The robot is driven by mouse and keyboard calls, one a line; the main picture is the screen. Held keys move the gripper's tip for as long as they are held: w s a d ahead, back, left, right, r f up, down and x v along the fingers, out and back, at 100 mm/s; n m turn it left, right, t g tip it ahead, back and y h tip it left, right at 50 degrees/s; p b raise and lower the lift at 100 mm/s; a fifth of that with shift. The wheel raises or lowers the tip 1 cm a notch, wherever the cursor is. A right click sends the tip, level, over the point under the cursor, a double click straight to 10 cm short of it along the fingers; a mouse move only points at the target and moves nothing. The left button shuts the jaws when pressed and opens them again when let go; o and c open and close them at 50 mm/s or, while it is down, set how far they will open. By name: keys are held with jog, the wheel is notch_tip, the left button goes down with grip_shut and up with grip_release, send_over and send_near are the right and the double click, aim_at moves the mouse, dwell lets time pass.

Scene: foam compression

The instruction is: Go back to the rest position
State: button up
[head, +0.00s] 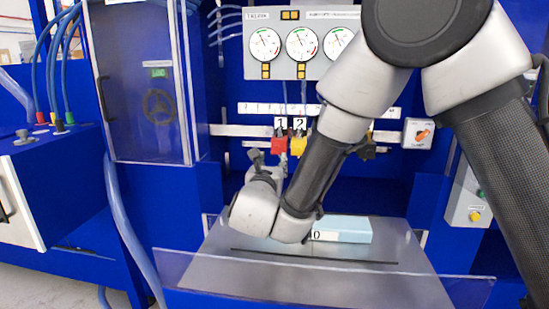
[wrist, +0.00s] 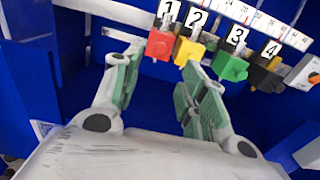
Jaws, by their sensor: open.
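My gripper (wrist: 157,90) is open and empty in the wrist view, its two green-padded fingers apart. It points toward a row of numbered valves on the blue machine. The red valve 1 (wrist: 160,45) and yellow valve 2 (wrist: 188,52) show beyond and between the fingertips, with no visible contact. The green valve 3 (wrist: 230,66) and black valve 4 (wrist: 266,78) are to the right. In the head view my arm reaches down over the metal tray, and its wrist hides most of the gripper.
A light blue foam block (head: 342,229) lies on the metal tray (head: 330,287) behind a clear front guard. Pressure gauges (head: 303,44) sit above the valves. A clear-doored cabinet (head: 145,90) stands at left, with a blue hose beside it. A switch box (head: 417,133) is at right.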

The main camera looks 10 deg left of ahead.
jog(key=shift+s, duration=1.05)
